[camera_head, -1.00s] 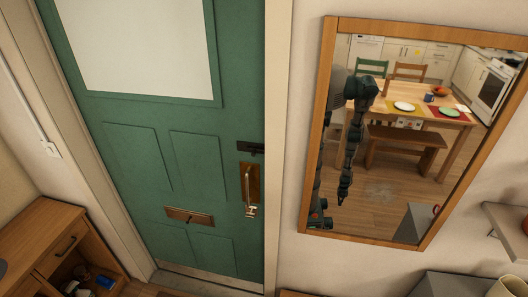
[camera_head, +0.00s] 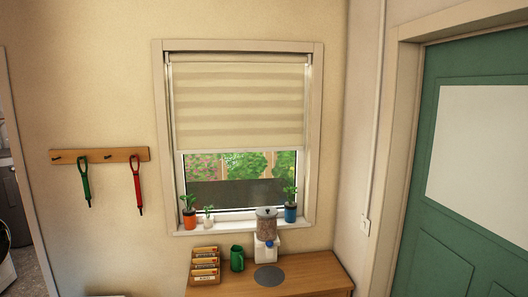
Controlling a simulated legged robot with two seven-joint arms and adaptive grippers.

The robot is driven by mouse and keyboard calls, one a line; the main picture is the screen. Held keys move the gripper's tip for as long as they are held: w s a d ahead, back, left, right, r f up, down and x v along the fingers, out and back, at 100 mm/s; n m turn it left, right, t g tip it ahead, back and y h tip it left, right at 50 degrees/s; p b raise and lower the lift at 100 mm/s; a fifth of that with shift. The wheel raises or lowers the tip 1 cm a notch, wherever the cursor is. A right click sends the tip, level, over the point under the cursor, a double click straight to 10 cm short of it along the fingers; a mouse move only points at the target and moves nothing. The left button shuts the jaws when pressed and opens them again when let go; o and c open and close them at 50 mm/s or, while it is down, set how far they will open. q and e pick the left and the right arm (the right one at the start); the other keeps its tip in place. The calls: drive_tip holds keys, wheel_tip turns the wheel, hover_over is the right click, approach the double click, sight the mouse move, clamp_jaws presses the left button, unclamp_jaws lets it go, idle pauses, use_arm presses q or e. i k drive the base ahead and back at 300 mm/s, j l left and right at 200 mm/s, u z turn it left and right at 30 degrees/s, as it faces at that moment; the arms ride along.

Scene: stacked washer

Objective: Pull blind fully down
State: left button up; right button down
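A cream roller blind (camera_head: 238,105) hangs in the window, in the middle of the head view. It covers roughly the upper two thirds of the opening. Its bottom edge (camera_head: 240,152) is level, and the glass below it (camera_head: 235,180) shows greenery outside. Neither of my grippers is in view.
Small potted plants (camera_head: 188,212) stand on the sill (camera_head: 225,228). Below is a wooden cabinet (camera_head: 315,272) with a dispenser (camera_head: 266,232), a green mug (camera_head: 237,258) and a rack (camera_head: 204,265). A hook rail (camera_head: 100,156) hangs left; a green door (camera_head: 465,170) is right.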

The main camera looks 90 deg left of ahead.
sight(255, 140)
drive_tip(key=u, duration=3.35)
drive_tip(key=i+j, duration=0.1)
drive_tip(key=i, duration=0.75)
drive_tip(key=i+j, duration=0.1)
drive_tip(key=i, duration=0.75)
